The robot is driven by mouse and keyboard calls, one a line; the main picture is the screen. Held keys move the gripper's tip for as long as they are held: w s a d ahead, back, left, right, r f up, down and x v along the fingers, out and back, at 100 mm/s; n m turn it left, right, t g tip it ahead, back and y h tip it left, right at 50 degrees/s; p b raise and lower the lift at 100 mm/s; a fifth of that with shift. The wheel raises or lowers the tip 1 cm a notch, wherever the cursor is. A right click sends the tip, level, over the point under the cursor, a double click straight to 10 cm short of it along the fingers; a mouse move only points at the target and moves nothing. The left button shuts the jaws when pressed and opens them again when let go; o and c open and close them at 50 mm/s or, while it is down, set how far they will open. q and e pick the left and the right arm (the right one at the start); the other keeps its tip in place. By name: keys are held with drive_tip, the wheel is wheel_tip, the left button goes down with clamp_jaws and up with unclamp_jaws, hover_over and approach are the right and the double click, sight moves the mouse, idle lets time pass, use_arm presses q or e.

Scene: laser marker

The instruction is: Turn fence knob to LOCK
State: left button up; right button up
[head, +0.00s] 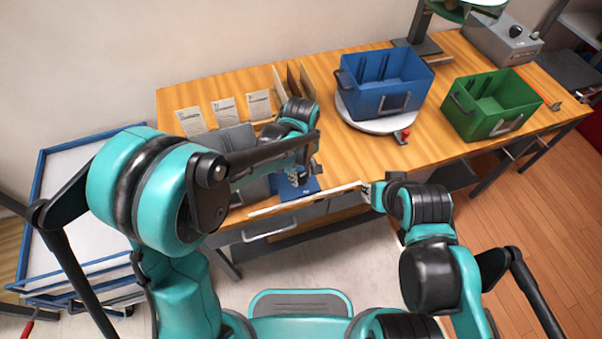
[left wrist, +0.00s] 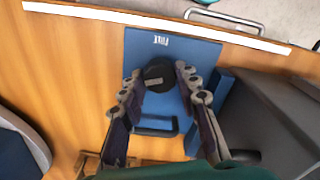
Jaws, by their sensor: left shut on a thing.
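The black round knob (left wrist: 158,75) sits on a blue plate (left wrist: 200,52) in the left wrist view. The knob has a small grey mark, and white lettering too small to read is near the plate's far edge. My left gripper (left wrist: 158,82) has a finger on each side of the knob and is shut on it. In the head view my left gripper (head: 296,176) is over the blue plate (head: 305,188) near the table's front edge, and the knob is hard to make out there. My right gripper (head: 370,192) is by the front edge; its fingers are too small to read.
A white strip (head: 290,203) runs along the front edge of the wooden table (head: 350,155). A blue crate (head: 385,85) stands on a round turntable (head: 365,124), with a green crate (head: 490,100) to its right. Grey bins (head: 230,138) and cards (head: 225,112) are at left.

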sight(301, 176)
use_arm(q)
drive_tip(key=shift+n, duration=0.8)
drive_tip(key=o, duration=1.2)
drive_tip(key=shift+c, duration=0.2)
wheel_tip(301, 176, up, 12)
